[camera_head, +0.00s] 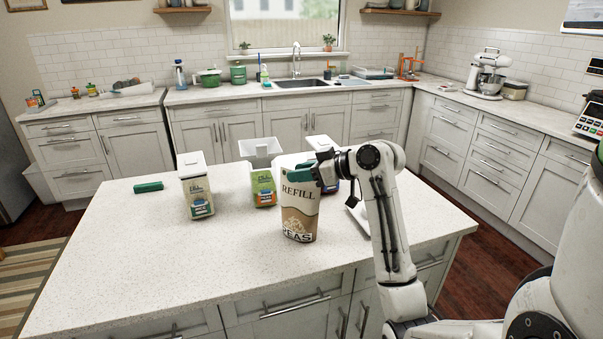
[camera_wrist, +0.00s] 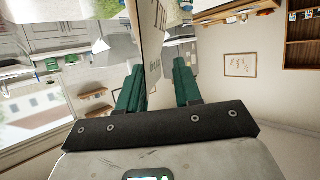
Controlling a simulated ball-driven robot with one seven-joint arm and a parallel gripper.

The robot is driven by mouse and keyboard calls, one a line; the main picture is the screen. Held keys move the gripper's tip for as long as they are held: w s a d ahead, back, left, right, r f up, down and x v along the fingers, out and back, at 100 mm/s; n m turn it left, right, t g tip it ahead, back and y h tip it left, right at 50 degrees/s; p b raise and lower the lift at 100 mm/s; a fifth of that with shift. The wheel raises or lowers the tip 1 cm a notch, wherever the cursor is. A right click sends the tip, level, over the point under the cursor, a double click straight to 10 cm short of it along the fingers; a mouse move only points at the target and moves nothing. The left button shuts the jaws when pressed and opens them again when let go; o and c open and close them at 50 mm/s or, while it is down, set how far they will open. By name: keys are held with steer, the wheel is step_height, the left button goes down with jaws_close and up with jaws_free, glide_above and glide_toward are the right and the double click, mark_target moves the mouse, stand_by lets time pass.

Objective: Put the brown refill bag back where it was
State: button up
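The brown refill bag (camera_head: 299,208), marked "REFILL" and "PEAS", is upright over the front middle of the island. I cannot tell whether its base touches the top. My gripper (camera_head: 318,172) is at its upper right edge, with its green fingers on either side of it. In the wrist view, the bag (camera_wrist: 151,35) shows as a narrow strip reaching between the fingers (camera_wrist: 162,85), which look shut on it. A white-lidded container (camera_head: 197,187) stands left of the bag. An open-topped container (camera_head: 263,180) and another container (camera_head: 324,147) stand behind it; the latter is partly hidden by my gripper.
The island top (camera_head: 130,250) is clear at the left and front. A dark green block (camera_head: 148,187) lies at its back left. A flat pale object (camera_head: 358,218) lies partly behind my arm. The sink counter and mixer (camera_head: 487,75) are farther back.

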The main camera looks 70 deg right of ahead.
steer(key=b+v, duration=0.1)
steer(key=v, duration=1)
steer(key=shift+s+r, duration=0.15)
steer(key=shift+s, duration=0.25)
